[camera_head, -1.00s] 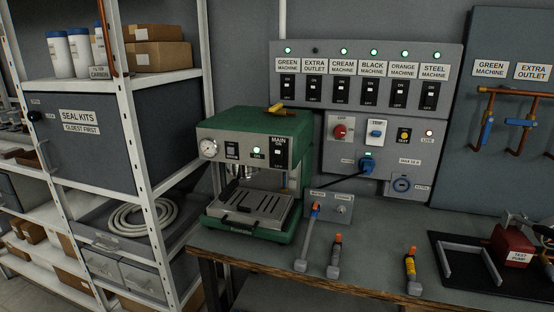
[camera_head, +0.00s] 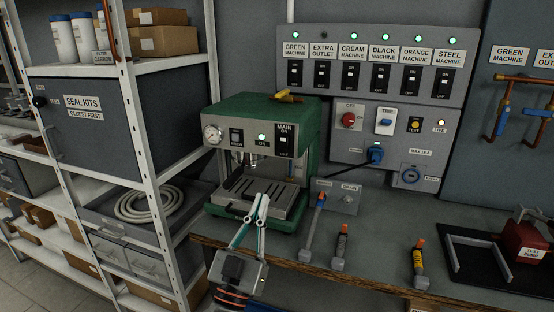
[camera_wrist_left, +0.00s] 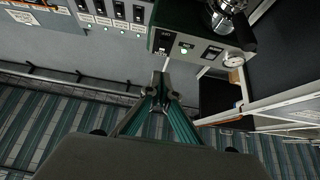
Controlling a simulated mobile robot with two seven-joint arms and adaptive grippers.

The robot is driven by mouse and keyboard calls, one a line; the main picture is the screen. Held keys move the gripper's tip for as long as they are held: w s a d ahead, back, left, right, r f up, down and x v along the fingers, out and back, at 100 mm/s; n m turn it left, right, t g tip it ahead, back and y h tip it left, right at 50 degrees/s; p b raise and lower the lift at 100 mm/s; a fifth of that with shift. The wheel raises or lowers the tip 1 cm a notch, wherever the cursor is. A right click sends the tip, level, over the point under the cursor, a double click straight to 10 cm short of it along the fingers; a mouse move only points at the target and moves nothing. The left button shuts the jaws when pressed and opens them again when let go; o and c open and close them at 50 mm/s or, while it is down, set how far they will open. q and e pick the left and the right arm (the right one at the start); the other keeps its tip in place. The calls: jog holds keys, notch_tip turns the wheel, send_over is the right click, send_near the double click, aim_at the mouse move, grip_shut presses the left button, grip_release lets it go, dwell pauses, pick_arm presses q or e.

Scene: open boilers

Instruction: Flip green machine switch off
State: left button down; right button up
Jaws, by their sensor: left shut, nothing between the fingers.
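The green machine (camera_head: 255,105) is a green coffee machine on the bench. Its labelled green machine switch (camera_head: 295,74) is the leftmost black switch on the wall panel, under a lit green lamp (camera_head: 295,35). The machine's front carries a MAIN switch (camera_head: 284,140) and a lit green light (camera_head: 262,138). My left gripper (camera_head: 261,203) is shut and empty, in front of the machine's drip tray and well below the panel. In the left wrist view its fingertips (camera_wrist_left: 166,78) meet below the machine front (camera_wrist_left: 200,45). My right gripper is not in view.
The wall panel (camera_head: 465,90) has several similar switches in a row; the extra outlet lamp (camera_head: 323,37) is dark. A lower panel has a red knob (camera_head: 348,120) and a blue plug (camera_head: 376,153). Tools stand along the bench (camera_head: 385,220). A white shelf rack (camera_head: 170,160) stands left.

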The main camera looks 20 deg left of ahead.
pick_arm(q)
jog(key=shift+r, duration=0.2)
jog(key=p, duration=0.2)
send_near(283, 144)
notch_tip(283, 144, up, 4)
jog(key=w, duration=0.2)
jog(key=w+b, duration=0.1)
jog(key=shift+w+f, duration=0.3)
jog(key=shift+w, duration=0.5)
